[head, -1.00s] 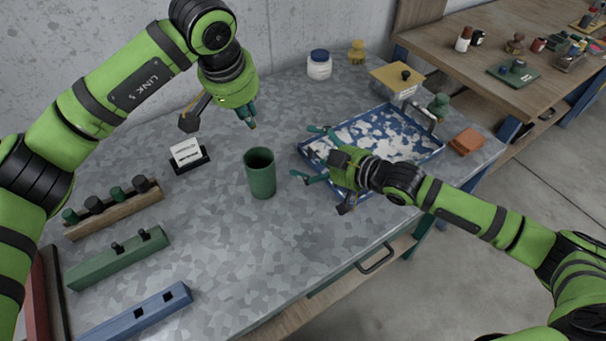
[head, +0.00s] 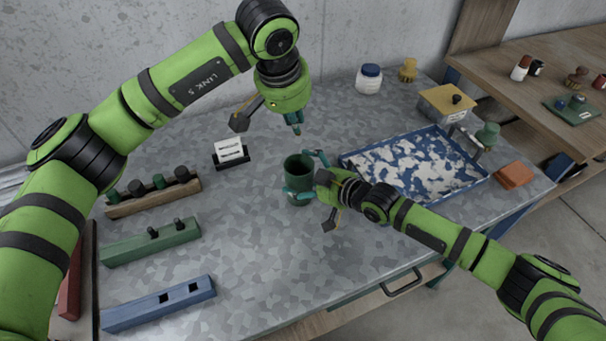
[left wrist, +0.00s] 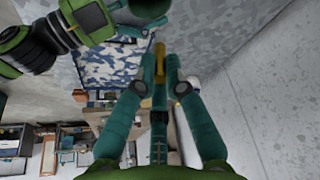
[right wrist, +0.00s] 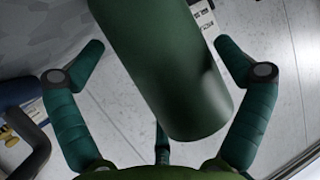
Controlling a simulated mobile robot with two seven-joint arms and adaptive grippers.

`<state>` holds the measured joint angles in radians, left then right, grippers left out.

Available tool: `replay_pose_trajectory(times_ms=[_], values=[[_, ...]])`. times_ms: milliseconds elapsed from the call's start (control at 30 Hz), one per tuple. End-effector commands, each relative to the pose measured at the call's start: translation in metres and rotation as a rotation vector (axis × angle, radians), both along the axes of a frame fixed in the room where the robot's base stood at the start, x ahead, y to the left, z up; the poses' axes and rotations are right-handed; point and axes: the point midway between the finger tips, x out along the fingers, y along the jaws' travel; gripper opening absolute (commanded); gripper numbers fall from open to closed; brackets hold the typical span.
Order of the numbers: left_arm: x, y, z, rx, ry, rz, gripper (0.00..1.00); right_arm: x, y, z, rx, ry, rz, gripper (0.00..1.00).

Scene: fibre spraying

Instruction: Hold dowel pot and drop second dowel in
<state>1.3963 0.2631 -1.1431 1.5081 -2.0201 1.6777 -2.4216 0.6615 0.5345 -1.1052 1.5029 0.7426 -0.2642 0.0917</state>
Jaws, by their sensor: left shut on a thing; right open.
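The dark green dowel pot (head: 299,171) stands upright on the grey mottled table; its inside is too dark to read. My right gripper (head: 308,175) is open, with its fingers around the pot on either side. In the right wrist view the pot (right wrist: 165,65) lies between the spread fingers, with gaps visible beside it. My left gripper (head: 294,122) is above and behind the pot, pointing down, shut on a thin yellow-brown dowel (left wrist: 159,57). Most of the dowel is hidden by the fingers. The pot's rim (left wrist: 150,8) shows at the top of the left wrist view.
A blue tray (head: 408,201) with white patches lies right of the pot. A small label stand (head: 230,153) is left of it. Wooden (head: 125,209), green (head: 130,250) and blue (head: 135,315) blocks lie at left. The table in front of the pot is clear.

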Motion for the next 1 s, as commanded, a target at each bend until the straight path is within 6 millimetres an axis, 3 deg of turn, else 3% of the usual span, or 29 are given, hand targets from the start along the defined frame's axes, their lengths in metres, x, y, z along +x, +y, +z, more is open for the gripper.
replay_pose_trajectory(times_ms=[400,433,533,567,767,1000], values=[[0.0,0.0,0.0,0.0,-0.001,0.0,0.0,0.006,0.006,-0.003,-0.001,-0.001,0.001,1.0],[0.0,0.0,0.0,0.0,-0.001,0.0,0.0,0.005,0.006,-0.003,-0.001,-0.001,0.001,0.96],[0.0,0.0,0.0,0.0,-0.001,0.0,0.0,0.005,0.006,-0.003,-0.001,-0.001,0.001,0.56],[0.0,0.0,0.0,0.0,-0.001,0.0,0.0,0.005,0.006,-0.003,-0.002,-0.002,0.0,0.51],[0.0,0.0,-0.001,0.0,0.0,0.0,0.0,0.005,0.005,-0.003,-0.002,-0.001,0.0,0.51],[0.0,0.0,-0.017,0.001,0.001,0.001,0.0,0.005,0.005,-0.003,-0.002,-0.001,0.0,0.51]])
